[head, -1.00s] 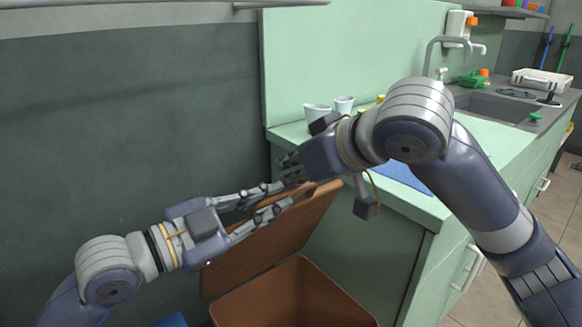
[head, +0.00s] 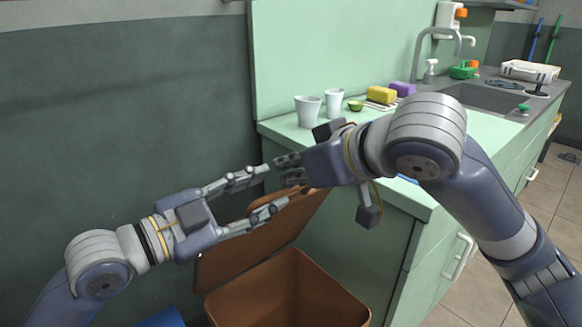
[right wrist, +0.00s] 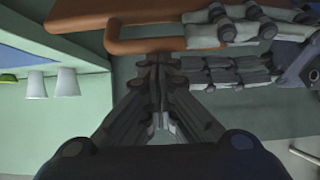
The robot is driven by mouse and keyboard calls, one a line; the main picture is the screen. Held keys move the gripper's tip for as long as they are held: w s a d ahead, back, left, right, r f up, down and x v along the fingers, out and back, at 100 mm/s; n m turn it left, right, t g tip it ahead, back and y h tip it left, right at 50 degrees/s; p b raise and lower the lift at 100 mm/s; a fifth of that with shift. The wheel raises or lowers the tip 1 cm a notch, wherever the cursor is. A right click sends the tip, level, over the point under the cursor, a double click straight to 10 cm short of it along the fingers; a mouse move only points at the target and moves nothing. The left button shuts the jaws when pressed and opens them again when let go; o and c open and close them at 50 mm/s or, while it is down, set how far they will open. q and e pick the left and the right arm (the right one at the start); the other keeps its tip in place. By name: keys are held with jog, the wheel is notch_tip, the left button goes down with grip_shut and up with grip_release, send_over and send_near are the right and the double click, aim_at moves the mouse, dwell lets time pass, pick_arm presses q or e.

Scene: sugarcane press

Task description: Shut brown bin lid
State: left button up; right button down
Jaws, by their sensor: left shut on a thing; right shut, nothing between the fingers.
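The brown bin (head: 300,300) stands on the floor against the green cabinet, its mouth uncovered. Its brown lid (head: 245,255) stands tilted up at the back; in the right wrist view the lid (right wrist: 130,12) and its rim show at the top. My left gripper (head: 277,187) is at the lid's upper edge, with its fingers apart and the lid between them; exact contact is partly hidden. My right gripper (head: 290,172) is shut and empty, just above the lid's upper edge and close to the left fingertips. Its closed fingers (right wrist: 157,60) show in the right wrist view.
The green counter (head: 285,128) stands right of the bin, holding white cups (head: 307,110), a yellow sponge (head: 381,95) and a sink (head: 485,98). A dark wall (head: 120,110) is behind the bin. A blue object (head: 163,318) shows at the bottom left.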

pick_arm(q)
jog(key=shift+a+r, duration=0.1)
pick_arm(e)
jog(key=shift+f, duration=0.4)
